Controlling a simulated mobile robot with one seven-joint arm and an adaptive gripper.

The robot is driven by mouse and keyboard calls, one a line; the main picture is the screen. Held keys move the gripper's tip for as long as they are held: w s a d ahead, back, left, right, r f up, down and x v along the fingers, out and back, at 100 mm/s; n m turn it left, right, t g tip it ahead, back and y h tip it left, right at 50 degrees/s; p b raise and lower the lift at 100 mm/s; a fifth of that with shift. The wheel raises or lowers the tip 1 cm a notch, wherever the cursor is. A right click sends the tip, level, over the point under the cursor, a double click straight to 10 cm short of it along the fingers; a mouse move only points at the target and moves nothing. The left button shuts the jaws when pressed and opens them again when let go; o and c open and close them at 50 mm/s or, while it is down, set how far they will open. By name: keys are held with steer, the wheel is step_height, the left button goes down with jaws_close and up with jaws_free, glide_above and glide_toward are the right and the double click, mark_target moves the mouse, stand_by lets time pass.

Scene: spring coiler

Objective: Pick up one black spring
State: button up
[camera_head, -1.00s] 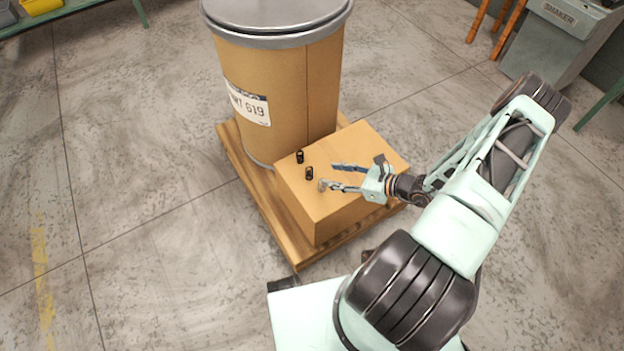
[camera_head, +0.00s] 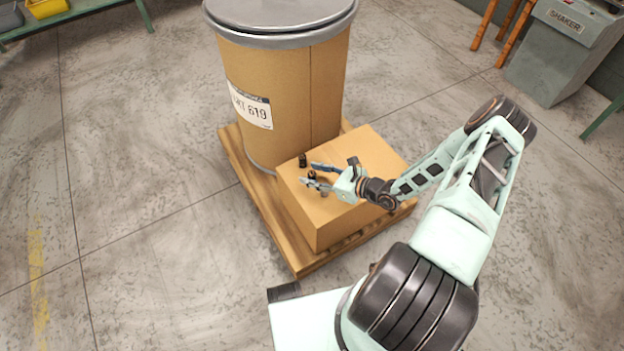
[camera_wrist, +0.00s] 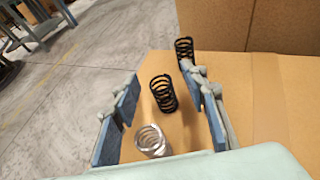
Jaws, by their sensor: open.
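A black spring (camera_head: 311,175) stands on top of the cardboard box (camera_head: 325,228), between the fingertips of my gripper (camera_head: 308,174). In the wrist view this black spring (camera_wrist: 163,93) shows between the two blue-padded fingers, with a gap on each side. A second black spring (camera_head: 302,160) stands farther back on the box; in the wrist view it (camera_wrist: 184,48) is just beyond the right fingertip. A silver spring (camera_wrist: 151,141) stands closer to the palm, between the fingers; the head view does not show it clearly. My gripper is open and holds nothing.
A tall brown drum (camera_head: 300,100) with a grey lid stands behind the box. Both rest on a wooden pallet (camera_head: 262,212). A grey shaker machine (camera_head: 550,60) is at the far right. The floor to the left is clear.

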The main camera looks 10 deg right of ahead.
steer(key=shift+w+a+f, duration=0.15)
steer(key=shift+w+a, duration=0.05)
steer(key=shift+w, duration=0.05)
jaws_close()
